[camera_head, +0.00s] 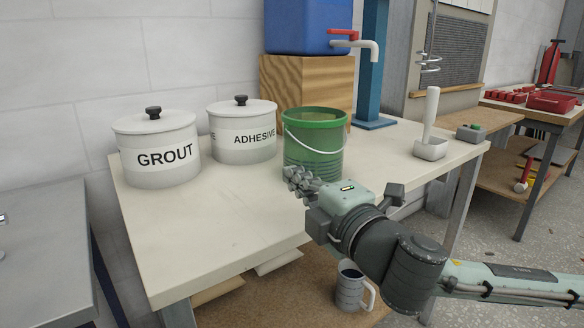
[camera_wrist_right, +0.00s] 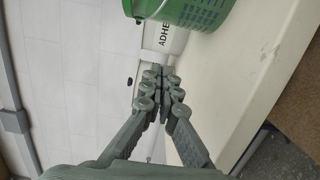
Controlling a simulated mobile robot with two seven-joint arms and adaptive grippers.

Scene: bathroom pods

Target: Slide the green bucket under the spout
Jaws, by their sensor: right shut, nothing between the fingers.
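The green bucket (camera_head: 314,142), with a white handle across its front, stands upright on the cream table (camera_head: 225,225). It also shows at the top of the right wrist view (camera_wrist_right: 200,12). The spout (camera_head: 368,46) comes out of a blue tank (camera_head: 308,27) on a wooden block, behind and to the right of the bucket. My right gripper (camera_head: 296,180) is shut and empty at the front lower left of the bucket. Its closed fingertips (camera_wrist_right: 160,78) are apart from the bucket in the wrist view. My left gripper is not in view.
White GROUT (camera_head: 157,150) and ADHESIVE (camera_head: 242,130) canisters stand left of the bucket. The wooden block (camera_head: 300,80) and a blue post (camera_head: 372,80) stand behind. A white tool (camera_head: 431,140) is at the right. A mug (camera_head: 350,287) is on the lower shelf. The front left tabletop is clear.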

